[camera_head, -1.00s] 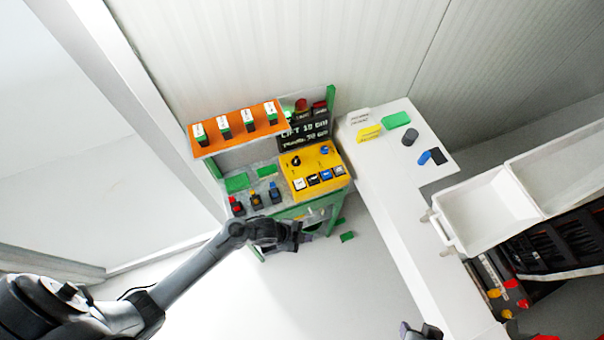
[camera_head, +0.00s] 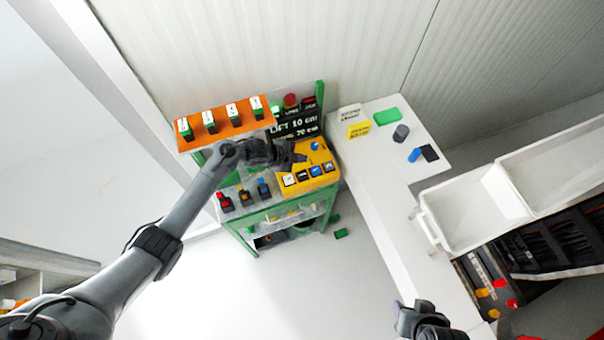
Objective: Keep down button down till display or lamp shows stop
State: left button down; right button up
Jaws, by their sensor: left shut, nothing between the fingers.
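The yellow control panel (camera_head: 322,158) sits on the green-framed bench. Along its front edge is a row of several buttons (camera_head: 302,174), pale, dark and blue. Their labels are too small to read, so I cannot tell which is the down button. The black display (camera_head: 283,131) behind it reads "LIFT 10 cm" with a second line ending "70 cm". A red lamp (camera_head: 291,100) stands above the display. My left gripper (camera_head: 298,157) is shut and empty over the panel's back left part, hiding it. My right gripper (camera_head: 420,315) is at the bottom edge, its jaws unclear.
An orange shelf (camera_head: 222,133) with several white-and-green switches is left of the display. Red, orange and blue-topped items (camera_head: 244,195) stand on the bench front. A white table (camera_head: 385,190) to the right holds small blocks. A white tray (camera_head: 462,215) stands farther right.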

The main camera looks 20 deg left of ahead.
dwell(0.3)
pick_arm(q)
jog(key=shift+f, duration=0.2)
jog(key=b, duration=0.7)
send_over(300, 176)
notch_tip(300, 176, down, 7)
jog(key=shift+w+r, duration=0.1)
jog(key=shift+r, duration=0.05)
jog(key=shift+f+b, duration=0.4)
jog(key=shift+f, duration=0.5)
jog(key=shift+f, duration=0.1)
dwell(0.8)
jog(key=shift+f+b, duration=0.3)
jog(key=shift+b, duration=0.05)
